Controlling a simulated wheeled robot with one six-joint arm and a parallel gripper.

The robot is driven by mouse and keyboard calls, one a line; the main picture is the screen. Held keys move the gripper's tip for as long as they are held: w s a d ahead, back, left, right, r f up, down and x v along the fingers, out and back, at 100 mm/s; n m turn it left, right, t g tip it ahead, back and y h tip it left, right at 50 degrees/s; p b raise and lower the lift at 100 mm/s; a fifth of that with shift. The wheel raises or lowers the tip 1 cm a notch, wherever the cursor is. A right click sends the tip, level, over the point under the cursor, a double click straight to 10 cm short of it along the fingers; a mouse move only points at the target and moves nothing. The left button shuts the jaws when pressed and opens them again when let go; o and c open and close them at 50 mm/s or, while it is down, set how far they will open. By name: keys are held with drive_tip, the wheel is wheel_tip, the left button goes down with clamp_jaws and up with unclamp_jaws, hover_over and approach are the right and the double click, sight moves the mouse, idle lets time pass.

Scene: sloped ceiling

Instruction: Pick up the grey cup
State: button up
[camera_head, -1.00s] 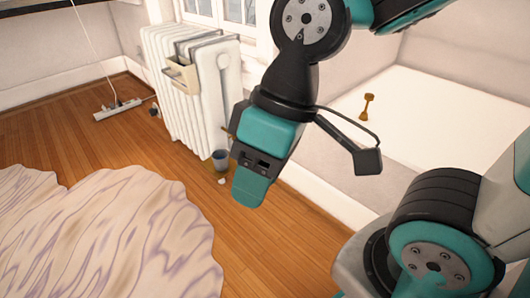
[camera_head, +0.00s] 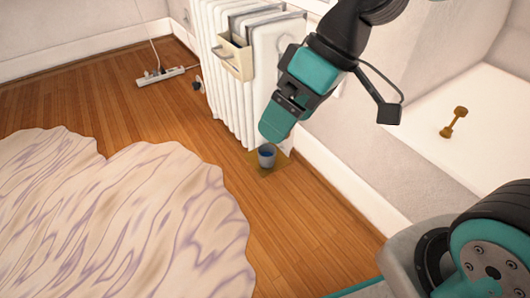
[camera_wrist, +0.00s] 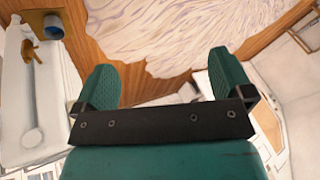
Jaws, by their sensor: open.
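The grey cup (camera_head: 266,158) stands upright on a small brown square (camera_head: 283,162) on the wooden floor, by the foot of the white radiator. It looks dark bluish inside. My gripper (camera_head: 272,131) shows just above the cup in the head view; the height between them is hard to judge. In the wrist view my gripper (camera_wrist: 162,88) has its two green fingers wide apart with nothing between them. What looks like the cup (camera_wrist: 53,28) is at the top left of that view, well outside the fingers.
The white radiator (camera_head: 222,85), with a beige box hung on it, stands close behind the cup. A pale wavy rug (camera_head: 120,220) covers the floor at left. A power strip (camera_head: 160,75) lies farther back. A brown dumbbell-shaped object (camera_head: 453,122) is on the white ledge at right.

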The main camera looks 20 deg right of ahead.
drive_tip(key=w+f+n+t+y+p, duration=0.15)
drive_tip(key=w+f, duration=0.35)
drive_tip(key=w, duration=0.5)
drive_tip(key=w+f+n+t+y+p, duration=0.1)
drive_tip(key=w+f+y, duration=0.2)
drive_tip(key=w+f, duration=0.5)
drive_tip(key=w+d+f+m+t+y+p, duration=0.1)
drive_tip(key=w+d+f+t+p, duration=0.15)
drive_tip(key=w+d+f, duration=0.4)
drive_tip(key=w+d+f+m+t+y+p, duration=0.1)
drive_tip(key=d+f+t, duration=0.2)
drive_tip(key=f, duration=0.7)
drive_tip(key=m+t+h+b, duration=0.3)
drive_tip(key=t+h+b, duration=0.25)
drive_tip(key=b, duration=0.35)
approach(272, 163)
drive_tip(key=w+f+y, duration=0.1)
drive_tip(key=w, duration=0.1)
drive_tip(key=b+x, duration=0.4)
drive_tip(key=b, duration=0.5)
drive_tip(key=shift+s+a, duration=0.1)
drive_tip(key=shift+a, duration=0.05)
drive_tip(key=b, duration=0.3)
drive_tip(key=shift+w+a, duration=0.3)
drive_tip(key=shift+w, duration=0.05)
drive_tip(key=shift+r, duration=0.1)
